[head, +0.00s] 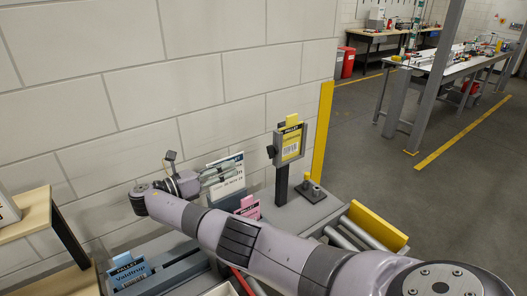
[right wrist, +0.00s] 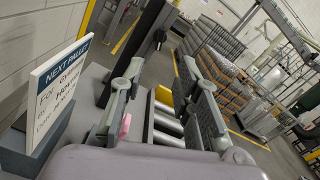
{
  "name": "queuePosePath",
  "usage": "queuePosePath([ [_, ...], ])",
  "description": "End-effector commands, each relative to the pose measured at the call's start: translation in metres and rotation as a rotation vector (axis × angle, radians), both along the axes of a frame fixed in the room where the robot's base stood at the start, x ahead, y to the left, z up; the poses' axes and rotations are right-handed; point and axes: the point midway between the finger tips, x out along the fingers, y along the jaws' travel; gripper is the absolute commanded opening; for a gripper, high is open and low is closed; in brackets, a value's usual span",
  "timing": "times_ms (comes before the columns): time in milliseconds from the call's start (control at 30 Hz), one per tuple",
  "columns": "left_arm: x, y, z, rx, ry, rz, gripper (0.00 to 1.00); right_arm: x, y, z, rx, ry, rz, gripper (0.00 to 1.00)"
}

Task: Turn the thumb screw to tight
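The thumb screw (head: 270,151) is a small dark knob on the left side of a grey sign frame that holds a yellow card (head: 292,144) on a dark post (head: 282,185). In the right wrist view the dark knob (right wrist: 159,37) shows ahead, beyond the fingertips, beside the dark post (right wrist: 144,45). My right gripper (head: 222,173) is to the left of the post, lower than the knob and apart from it. Its fingers (right wrist: 161,64) are spread with nothing between them. Any marking of the screw's setting is too small to read. My left gripper is not in view.
A white "next pallet" sign (head: 232,160) stands behind my right gripper. A pink card (head: 250,207) and a blue card (head: 127,269) stand on the grey bench. A small black lever base (head: 311,193) and a roller conveyor (head: 352,231) lie right of the post. The block wall is close behind.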

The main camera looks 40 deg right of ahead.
Motion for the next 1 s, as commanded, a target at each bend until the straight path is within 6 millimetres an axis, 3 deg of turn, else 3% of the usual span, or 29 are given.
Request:
queuePosePath([
  [100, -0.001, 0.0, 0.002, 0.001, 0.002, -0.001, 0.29, -0.003, -0.029, 0.001, -0.004, -0.002, -0.002, 0.3],
  [533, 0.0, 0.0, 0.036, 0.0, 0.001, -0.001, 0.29, -0.014, -0.117, 0.002, 0.0, 0.003, -0.002, 0.3],
  [733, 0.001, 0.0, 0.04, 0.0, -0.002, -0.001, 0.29, -0.016, -0.14, 0.0, 0.001, 0.002, 0.0, 0.3],
  [1000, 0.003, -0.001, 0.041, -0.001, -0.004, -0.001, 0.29, -0.016, -0.146, -0.001, 0.002, 0.001, 0.0, 0.3],
])
